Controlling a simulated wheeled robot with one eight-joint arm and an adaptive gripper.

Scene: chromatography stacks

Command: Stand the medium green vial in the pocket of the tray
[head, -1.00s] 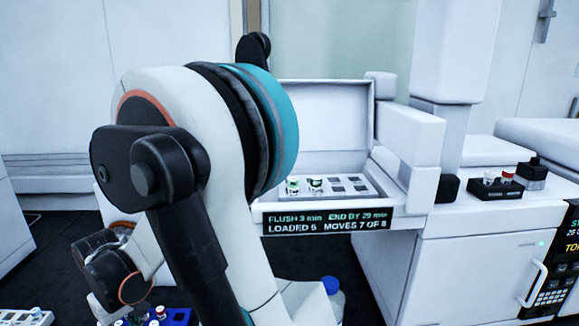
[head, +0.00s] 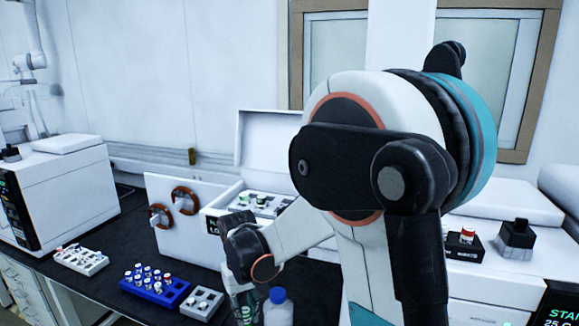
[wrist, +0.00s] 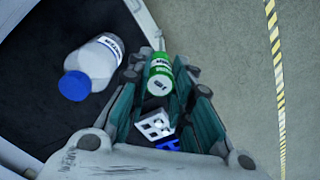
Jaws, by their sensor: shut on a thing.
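My gripper (wrist: 160,100) is shut on a green vial (wrist: 160,72) with a white label, held between the two fingers in the wrist view. In the head view my gripper (head: 243,295) hangs low in front of the open white instrument, partly cut off by the bottom edge. The light tray (head: 236,205) with dark square pockets lies inside that instrument. A few green-and-white vials (head: 259,200) stand in it. My arm hides the tray's right part.
A blue-capped bottle (head: 278,308) stands close beside my gripper; it also shows in the wrist view (wrist: 98,60). A blue rack (head: 150,288) with several vials, a grey rack (head: 203,303) and a white rack (head: 80,260) are left. Dark bench between the racks is clear.

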